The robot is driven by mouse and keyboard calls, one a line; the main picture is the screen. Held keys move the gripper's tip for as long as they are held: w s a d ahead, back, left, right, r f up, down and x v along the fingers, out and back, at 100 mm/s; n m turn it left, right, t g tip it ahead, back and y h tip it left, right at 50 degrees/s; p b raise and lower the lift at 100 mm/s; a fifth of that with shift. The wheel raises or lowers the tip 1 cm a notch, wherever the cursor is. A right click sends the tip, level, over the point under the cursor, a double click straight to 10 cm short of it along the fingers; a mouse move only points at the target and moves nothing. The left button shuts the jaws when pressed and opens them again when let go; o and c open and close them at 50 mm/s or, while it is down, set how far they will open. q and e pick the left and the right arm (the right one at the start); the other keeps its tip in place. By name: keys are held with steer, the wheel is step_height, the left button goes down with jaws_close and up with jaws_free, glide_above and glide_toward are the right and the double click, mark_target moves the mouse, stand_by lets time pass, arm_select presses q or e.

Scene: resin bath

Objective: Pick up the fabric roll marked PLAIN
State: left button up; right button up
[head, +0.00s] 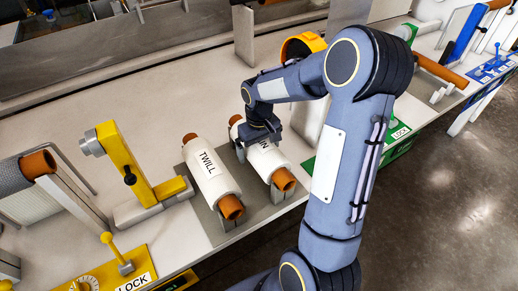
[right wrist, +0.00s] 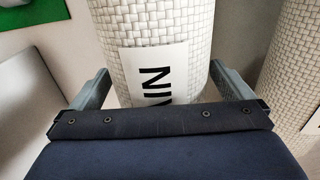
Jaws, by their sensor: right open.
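The roll marked PLAIN (head: 281,174) is white fabric on an orange-brown core and lies on a grey stand on the bench. In the right wrist view the white woven roll (right wrist: 155,25) lies between the two open fingers of my right gripper (right wrist: 170,88), one on each side. I cannot tell whether they touch it. My left gripper is not in view.
The roll marked TWILL (head: 205,170) lies close beside it on the left, on the same kind of stand (head: 200,215). A yellow bracket (head: 125,165) stands further left. A green LOCK plate (head: 402,134) is at the right. Bare bench (head: 110,95) lies behind the rolls.

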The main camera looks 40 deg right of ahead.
steer(key=shift+c, duration=0.3)
steer(key=c, duration=1.9)
steer(key=shift+w+r, duration=0.15)
